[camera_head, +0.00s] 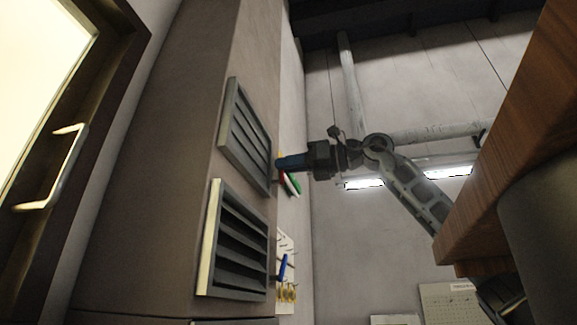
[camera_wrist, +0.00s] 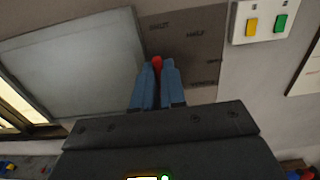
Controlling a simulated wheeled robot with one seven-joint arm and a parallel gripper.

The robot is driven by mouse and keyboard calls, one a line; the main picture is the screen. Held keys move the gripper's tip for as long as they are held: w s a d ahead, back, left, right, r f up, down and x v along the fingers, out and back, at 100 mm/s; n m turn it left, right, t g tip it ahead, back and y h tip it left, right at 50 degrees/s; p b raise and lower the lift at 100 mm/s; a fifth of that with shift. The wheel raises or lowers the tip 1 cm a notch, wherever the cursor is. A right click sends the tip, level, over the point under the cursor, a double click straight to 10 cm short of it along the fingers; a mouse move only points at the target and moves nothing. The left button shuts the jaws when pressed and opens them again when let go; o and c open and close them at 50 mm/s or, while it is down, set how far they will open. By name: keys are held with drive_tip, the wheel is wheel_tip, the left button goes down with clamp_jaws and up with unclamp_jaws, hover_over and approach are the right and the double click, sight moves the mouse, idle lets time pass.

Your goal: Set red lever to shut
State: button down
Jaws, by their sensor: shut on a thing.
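The red lever (camera_wrist: 157,62) shows in the wrist view as a small red tip between the blue fingers of my gripper (camera_wrist: 159,74). The fingers are shut on it, one on each side, and they hide most of it. Behind it is a dark panel (camera_wrist: 185,55) with small labels around the lever; one seems to read HALF, and the others are too blurred to read surely. In the head view my gripper (camera_head: 279,163) reaches left to the edge of the wall with vents, and the lever cannot be made out there.
In the wrist view a plate with yellow and green buttons (camera_wrist: 264,22) is at upper right, and a large grey panel (camera_wrist: 80,60) at left. The head view shows slatted vents (camera_head: 240,245), hanging tools (camera_head: 284,267) and a wooden edge (camera_head: 510,140) at right.

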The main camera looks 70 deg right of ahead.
idle(0.3)
drive_tip(key=c, duration=1.2)
unclamp_jaws()
drive_tip(key=s+b, duration=0.2)
drive_tip(key=s, duration=0.5)
drive_tip(key=shift+s+d, duration=0.3)
drive_tip(key=shift+s, duration=0.1)
